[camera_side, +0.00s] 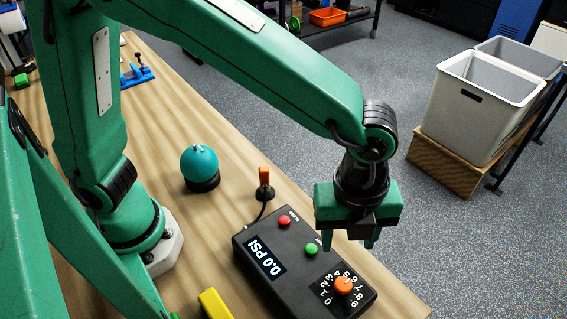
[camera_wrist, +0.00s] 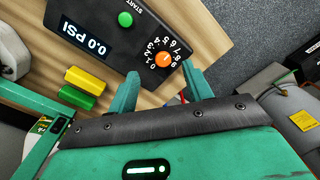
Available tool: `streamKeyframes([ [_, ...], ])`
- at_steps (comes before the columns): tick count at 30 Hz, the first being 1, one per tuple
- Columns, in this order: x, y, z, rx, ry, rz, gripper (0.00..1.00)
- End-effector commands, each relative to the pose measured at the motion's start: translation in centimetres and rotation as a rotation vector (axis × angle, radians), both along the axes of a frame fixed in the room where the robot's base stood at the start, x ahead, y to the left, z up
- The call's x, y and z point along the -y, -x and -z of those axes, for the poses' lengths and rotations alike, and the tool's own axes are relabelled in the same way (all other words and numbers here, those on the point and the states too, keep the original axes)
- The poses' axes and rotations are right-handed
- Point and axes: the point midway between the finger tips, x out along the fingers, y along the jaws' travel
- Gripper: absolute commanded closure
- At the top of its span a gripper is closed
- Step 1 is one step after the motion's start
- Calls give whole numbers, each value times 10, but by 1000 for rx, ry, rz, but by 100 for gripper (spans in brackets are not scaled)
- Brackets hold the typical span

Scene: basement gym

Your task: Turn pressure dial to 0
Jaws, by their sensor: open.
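The pressure dial (camera_side: 344,285) is an orange knob with a ring of white digits, at the near right end of a black control box (camera_side: 300,285). In the wrist view the dial (camera_wrist: 163,60) lies between my two fingertips. I cannot tell which digit it points to. The box's display (camera_side: 264,257) reads 0.0 PSI. My gripper (camera_side: 349,243) is open and empty, pointing down above the dial end of the box. In the wrist view my gripper (camera_wrist: 160,70) shows a finger on each side of the dial; contact cannot be made out.
On the box are a red button (camera_side: 284,220) and a green START button (camera_side: 311,249). A teal ball-shaped thing (camera_side: 198,165), an orange-topped switch (camera_side: 264,182) and a yellow block (camera_side: 214,304) are on the wooden table (camera_side: 220,225). Grey bins (camera_side: 470,115) stand beyond the table's edge.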

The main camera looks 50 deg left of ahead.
Motion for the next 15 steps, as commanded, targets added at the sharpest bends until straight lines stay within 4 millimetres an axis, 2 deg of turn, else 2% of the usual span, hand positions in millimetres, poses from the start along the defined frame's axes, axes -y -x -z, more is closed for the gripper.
streamKeyframes([
  [3,16,8,11,-13,-17,99,50],
  [6,22,12,15,-18,-23,140,50],
  [15,23,12,18,-18,-25,150,50],
])
